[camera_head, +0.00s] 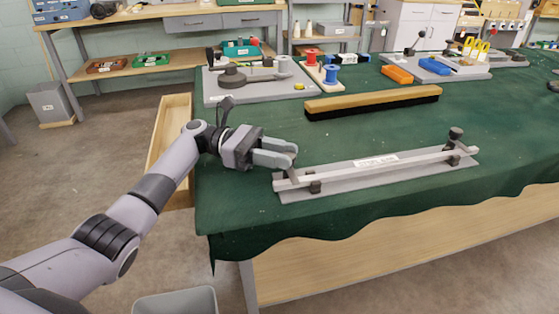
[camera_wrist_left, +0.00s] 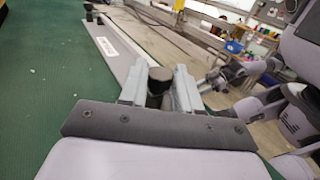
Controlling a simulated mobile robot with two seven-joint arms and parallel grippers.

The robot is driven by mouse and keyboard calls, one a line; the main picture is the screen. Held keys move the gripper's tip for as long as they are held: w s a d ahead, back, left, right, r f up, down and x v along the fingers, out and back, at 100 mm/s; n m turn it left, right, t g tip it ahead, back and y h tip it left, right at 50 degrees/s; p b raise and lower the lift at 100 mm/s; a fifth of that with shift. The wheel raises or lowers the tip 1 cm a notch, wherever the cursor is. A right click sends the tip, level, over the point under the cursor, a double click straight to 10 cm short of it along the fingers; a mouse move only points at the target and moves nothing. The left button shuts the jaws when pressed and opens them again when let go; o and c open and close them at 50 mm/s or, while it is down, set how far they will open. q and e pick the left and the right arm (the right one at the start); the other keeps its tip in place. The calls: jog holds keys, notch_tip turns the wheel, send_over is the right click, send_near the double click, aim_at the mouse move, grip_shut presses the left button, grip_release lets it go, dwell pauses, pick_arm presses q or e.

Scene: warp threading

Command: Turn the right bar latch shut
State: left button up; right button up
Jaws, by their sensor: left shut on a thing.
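The pale bar (camera_head: 390,163) lies lengthwise on a grey base plate (camera_head: 350,184) near the table's front edge. At its right end in the head view stands a bar latch with a black knob (camera_head: 456,134). My left gripper (camera_head: 290,153) is at the bar's other end, the left one in the head view. In the left wrist view its two fingers (camera_wrist_left: 172,90) are closed around a dark round knob (camera_wrist_left: 157,88). The fingers hide most of this end's latch in the head view. A blurred part of my other arm shows at the right of the left wrist view.
A wooden-backed brush (camera_head: 373,100) lies behind the bar on the green cloth (camera_head: 240,215). A grey plate with a dark device (camera_head: 240,78), spools (camera_head: 331,74) and an orange block (camera_head: 397,74) stand farther back. The cloth between bar and brush is clear.

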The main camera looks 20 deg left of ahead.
dwell(0.5)
pick_arm(q)
jog(key=o, duration=1.1)
jog(key=shift+c, duration=0.2)
jog(key=shift+a, duration=0.4)
jog(key=shift+a+b, duration=0.4)
jog(key=shift+a, duration=2.75)
jog(key=shift+f, duration=0.1)
